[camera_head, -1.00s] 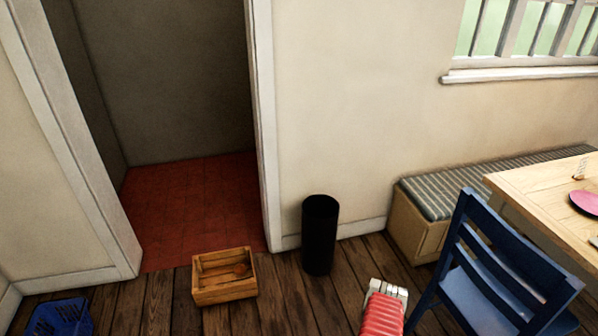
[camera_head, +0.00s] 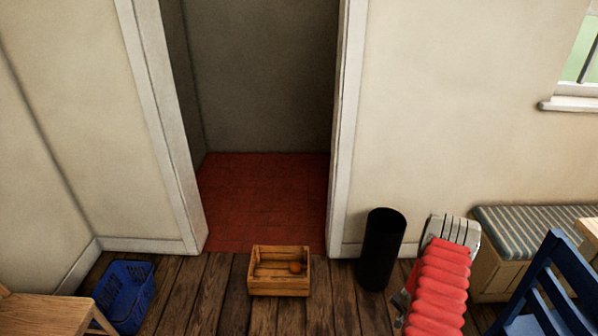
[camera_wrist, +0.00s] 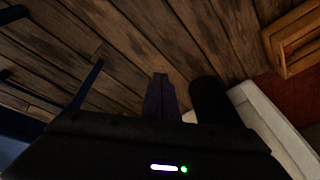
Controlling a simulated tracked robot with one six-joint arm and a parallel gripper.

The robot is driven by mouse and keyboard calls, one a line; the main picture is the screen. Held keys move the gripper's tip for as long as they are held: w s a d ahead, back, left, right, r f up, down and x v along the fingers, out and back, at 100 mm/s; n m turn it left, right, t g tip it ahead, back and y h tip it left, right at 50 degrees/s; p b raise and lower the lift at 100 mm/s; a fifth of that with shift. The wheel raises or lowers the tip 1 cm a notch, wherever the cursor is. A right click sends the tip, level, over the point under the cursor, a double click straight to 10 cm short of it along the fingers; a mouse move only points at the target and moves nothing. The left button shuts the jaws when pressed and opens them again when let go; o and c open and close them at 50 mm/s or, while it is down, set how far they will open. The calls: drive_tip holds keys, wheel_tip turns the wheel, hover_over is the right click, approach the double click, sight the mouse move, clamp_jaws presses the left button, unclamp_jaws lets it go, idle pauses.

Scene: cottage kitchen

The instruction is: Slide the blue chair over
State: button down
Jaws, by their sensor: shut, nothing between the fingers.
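The blue chair (camera_head: 553,285) stands at the lower right of the head view, cut off by the frame edge. In the wrist view, dark blue chair parts (camera_wrist: 88,84) show at the left. My gripper (camera_wrist: 162,98) shows in the wrist view as dark fingers close together, shut and empty, above the plank floor. The chair parts lie to its left and apart from it. In the head view my red arm reaches up between the black bin and the chair; the fingertips are not clear there.
A black bin (camera_head: 381,250) stands by the wall, close left of my arm. A wooden crate (camera_head: 280,286) sits before the red-floored doorway. A blue basket (camera_head: 125,297) is at lower left.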

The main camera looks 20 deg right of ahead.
drive_tip(key=w+a+r+n+y, duration=0.1)
drive_tip(key=w+a+r+n, duration=0.1)
drive_tip(key=a+r, duration=0.6)
drive_tip(key=w+a+r+n+y, duration=0.15)
drive_tip(key=a+r, duration=0.35)
drive_tip(key=r, duration=0.6)
drive_tip(key=w+a+r+n+y, duration=0.1)
drive_tip(key=a+r+n, duration=0.1)
drive_tip(key=a+r, duration=0.6)
drive_tip(key=s+a+r+n+t, duration=0.1)
drive_tip(key=s+a+r+n, duration=0.2)
drive_tip(key=s+a+r, duration=0.2)
drive_tip(key=s+a+r+n+t, duration=0.1)
drive_tip(key=s+a+r+n, duration=0.2)
drive_tip(key=a+r, duration=0.8)
drive_tip(key=s+a+r+n+t+h, duration=0.1)
drive_tip(key=s+a+r+n, duration=0.2)
drive_tip(key=r, duration=1.6)
drive_tip(key=s+a, duration=0.4)
drive_tip(key=a, duration=0.1)
drive_tip(key=shift+a+t, duration=0.25)
drive_tip(key=shift+t, duration=0.15)
